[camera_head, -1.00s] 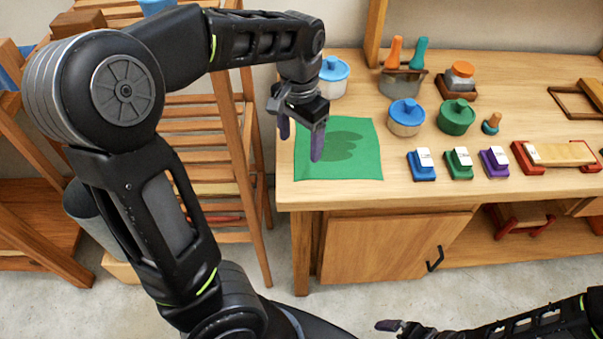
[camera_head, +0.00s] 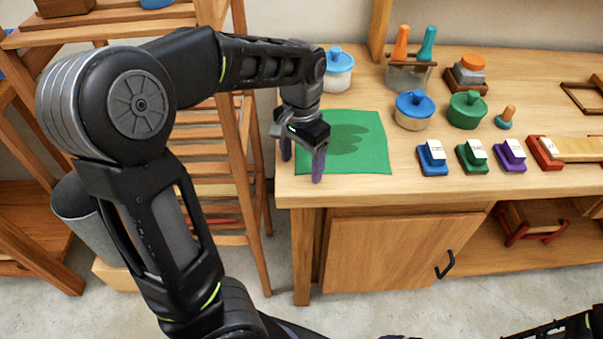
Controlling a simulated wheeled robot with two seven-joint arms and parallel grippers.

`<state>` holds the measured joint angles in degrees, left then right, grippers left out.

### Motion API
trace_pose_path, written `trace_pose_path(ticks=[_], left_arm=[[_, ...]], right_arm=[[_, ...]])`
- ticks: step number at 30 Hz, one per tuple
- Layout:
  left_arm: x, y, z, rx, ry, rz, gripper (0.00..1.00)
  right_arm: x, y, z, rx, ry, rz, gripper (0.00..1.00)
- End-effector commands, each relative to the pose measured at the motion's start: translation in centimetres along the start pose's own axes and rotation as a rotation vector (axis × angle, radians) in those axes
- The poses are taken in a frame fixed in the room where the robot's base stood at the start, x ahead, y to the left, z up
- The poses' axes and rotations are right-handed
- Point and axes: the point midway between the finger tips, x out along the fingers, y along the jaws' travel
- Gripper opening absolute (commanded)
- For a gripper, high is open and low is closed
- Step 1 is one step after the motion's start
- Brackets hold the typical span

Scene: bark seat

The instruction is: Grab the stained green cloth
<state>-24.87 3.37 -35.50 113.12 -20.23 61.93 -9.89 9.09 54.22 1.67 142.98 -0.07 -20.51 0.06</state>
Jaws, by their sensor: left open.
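The green cloth (camera_head: 366,156) lies flat on the left end of the wooden table, with a darker stain or shadow across its middle and upper part. My left gripper (camera_head: 302,170) is open and empty, its dark purple fingers pointing down at the cloth's left edge near the table's front left corner. It hides part of the cloth's left side. I cannot tell whether the fingertips touch anything. Only a small part of my right arm shows at the bottom right; its gripper is barely in view at the bottom edge.
On the table (camera_head: 443,190), a blue-lidded jar (camera_head: 338,72) stands behind the cloth. Another blue-lidded jar (camera_head: 413,112), a green-lidded pot (camera_head: 465,115) and a blue stamp block (camera_head: 432,160) stand to its right. A wooden rack (camera_head: 205,170) stands left of the table.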

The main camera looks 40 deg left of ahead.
Motion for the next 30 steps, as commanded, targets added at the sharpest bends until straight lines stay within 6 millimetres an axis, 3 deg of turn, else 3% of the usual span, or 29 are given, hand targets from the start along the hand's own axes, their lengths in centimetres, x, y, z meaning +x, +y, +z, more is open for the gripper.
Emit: trace_pose_path(ticks=[13,30], left_arm=[[0.19,0.01,-0.02,0.001,0.001,0.000,0.73],[0.17,0.01,0.00,0.001,0.000,0.000,0.50]], right_arm=[[0.12,0.05,-0.02,0.000,0.001,0.000,1.00],[0.09,0.03,-0.01,0.000,0.000,0.000,1.00]])
